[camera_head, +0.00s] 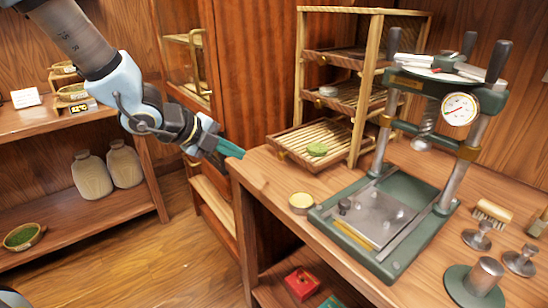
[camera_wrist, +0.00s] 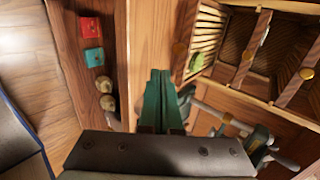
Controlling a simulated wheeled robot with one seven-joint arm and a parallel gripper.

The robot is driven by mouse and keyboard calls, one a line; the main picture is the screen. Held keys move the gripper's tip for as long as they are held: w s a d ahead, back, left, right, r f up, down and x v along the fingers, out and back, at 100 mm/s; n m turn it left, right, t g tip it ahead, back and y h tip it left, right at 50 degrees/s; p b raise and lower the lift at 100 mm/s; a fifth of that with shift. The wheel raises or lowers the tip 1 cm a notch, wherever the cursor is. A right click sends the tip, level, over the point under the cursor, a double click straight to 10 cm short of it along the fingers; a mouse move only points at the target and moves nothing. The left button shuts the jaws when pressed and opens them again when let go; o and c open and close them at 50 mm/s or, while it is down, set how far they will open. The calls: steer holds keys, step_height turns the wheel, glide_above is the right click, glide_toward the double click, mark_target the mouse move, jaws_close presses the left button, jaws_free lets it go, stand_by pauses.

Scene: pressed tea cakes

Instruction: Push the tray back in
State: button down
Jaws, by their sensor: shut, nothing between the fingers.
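The lowest slatted tray (camera_head: 295,138) sticks out of the front of the wooden rack (camera_head: 300,42) on the bench. A green tea cake (camera_head: 317,149) lies on it. In the wrist view the tray (camera_wrist: 208,30) is right of my fingertips, with the green cake (camera_wrist: 197,62) on it. My gripper (camera_head: 240,153) is shut and empty, its green fingers pressed together, at the left end of the bench. It is apart from the tray, to the left of its front edge. The closed fingers (camera_wrist: 160,74) also show in the wrist view.
Two upper trays sit in the rack; the middle one holds a pale cake (camera_head: 328,91). Bench top (camera_head: 262,178) is clear between gripper and tray. A cabinet (camera_head: 240,70) stands behind.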

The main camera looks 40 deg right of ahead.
steer(key=b+x, duration=0.1)
steer(key=x, duration=0.7)
steer(key=shift+d+f+b, duration=0.2)
steer(key=shift+f+b, duration=0.1)
steer(key=shift+b, duration=0.05)
steer(key=shift+d+r+p, duration=0.15)
steer(key=shift+d+p, duration=0.3)
steer(key=shift+d, duration=1.6)
